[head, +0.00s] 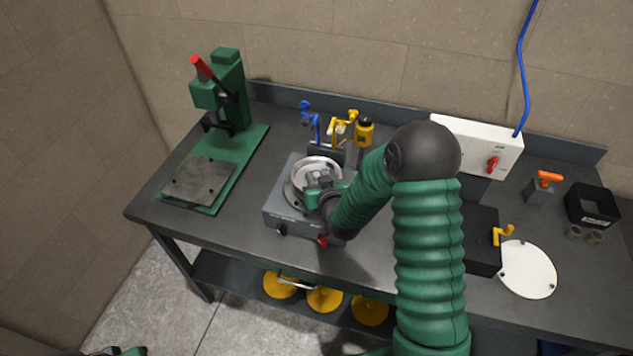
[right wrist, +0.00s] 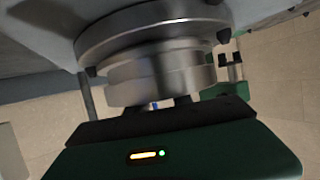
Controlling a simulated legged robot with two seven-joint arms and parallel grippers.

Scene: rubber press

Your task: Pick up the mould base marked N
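A round silver metal piece (head: 316,167) sits on a grey box-shaped unit (head: 292,218) in the middle of the bench. No letter N is readable on it. My right gripper (head: 318,184) is at the near side of this piece, over the unit. In the right wrist view, a wide metal disc with a narrower metal cylinder (right wrist: 160,78) below it fills the space just beyond my gripper's dark front. The fingers are mostly hidden, so their opening and any grip do not show. A small green and dark part at the head view's bottom left may be my left gripper (head: 126,351).
A green press (head: 228,95) with a red handle stands at left. Blue and yellow clamps (head: 345,125) and a yellow bottle (head: 364,131) stand behind the unit. A white switch box (head: 476,146), white disc (head: 527,270) and black bin (head: 593,205) are at right. Yellow discs (head: 324,299) lie below.

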